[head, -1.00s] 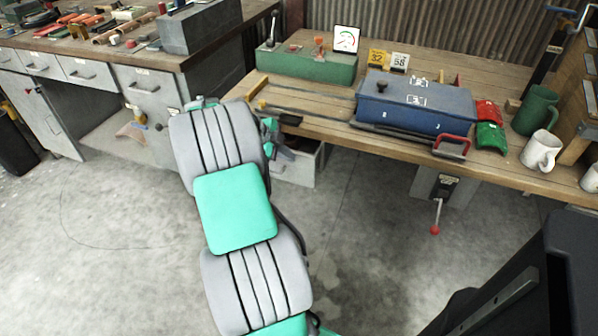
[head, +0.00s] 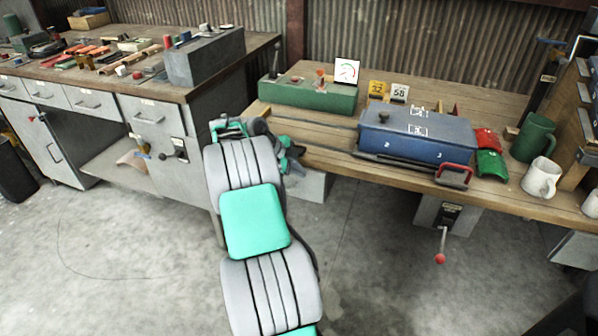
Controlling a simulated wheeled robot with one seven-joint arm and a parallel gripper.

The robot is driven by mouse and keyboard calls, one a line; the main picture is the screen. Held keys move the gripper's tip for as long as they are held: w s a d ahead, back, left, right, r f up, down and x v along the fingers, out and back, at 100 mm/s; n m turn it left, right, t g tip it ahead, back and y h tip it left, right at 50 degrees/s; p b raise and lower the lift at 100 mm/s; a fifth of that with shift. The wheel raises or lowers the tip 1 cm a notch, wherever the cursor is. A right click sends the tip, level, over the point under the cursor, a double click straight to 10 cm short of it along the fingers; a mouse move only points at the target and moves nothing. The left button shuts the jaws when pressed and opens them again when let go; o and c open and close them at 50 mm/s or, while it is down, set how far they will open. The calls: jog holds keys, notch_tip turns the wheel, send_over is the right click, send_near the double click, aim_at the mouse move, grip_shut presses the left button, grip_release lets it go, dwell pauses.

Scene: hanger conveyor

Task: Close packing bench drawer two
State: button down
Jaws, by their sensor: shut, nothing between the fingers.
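A pale grey drawer unit (head: 308,187) hangs under the left end of the right-hand wooden bench (head: 345,165). My arm and gripper cover its left part. No open interior shows above its front now; I cannot tell whether it is fully shut. My gripper (head: 293,158), green and dark grey, is at the end of my arm, close to the bench's front edge and in front of the drawer unit. Its fingers are shut and empty. They are small and partly hidden, so I cannot tell whether they touch the drawer front.
A blue box (head: 418,132), green box (head: 308,94) and mugs (head: 541,179) stand on this bench. A red-knobbed lever (head: 441,245) hangs below it. The floor between is clear.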

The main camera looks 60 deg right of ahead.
jog(key=w+a+r+n+t+y+p, duration=0.15)
jog(key=a+r+n+p, duration=0.25)
jog(key=a+r+n, duration=0.5)
jog(key=w+a+r+n+t+p, duration=0.2)
jog(key=a+r+n+p, duration=0.3)
jog(key=a, duration=0.7)
jog(key=w+a+r+n+t+y+p, duration=0.1)
jog(key=w+a+r+n+t+p, duration=0.2)
jog(key=a+r, duration=0.7)
jog(key=s+a+n+y+p, duration=0.2)
jog(key=s+a+n, duration=0.3)
jog(key=a, duration=0.5)
jog(key=s+a+n+y+p, duration=0.2)
jog(key=s+a+n+p, duration=0.2)
jog(key=a+n, duration=0.6)
jog(key=shift+s+r, duration=0.25)
jog(key=shift+s, duration=0.6)
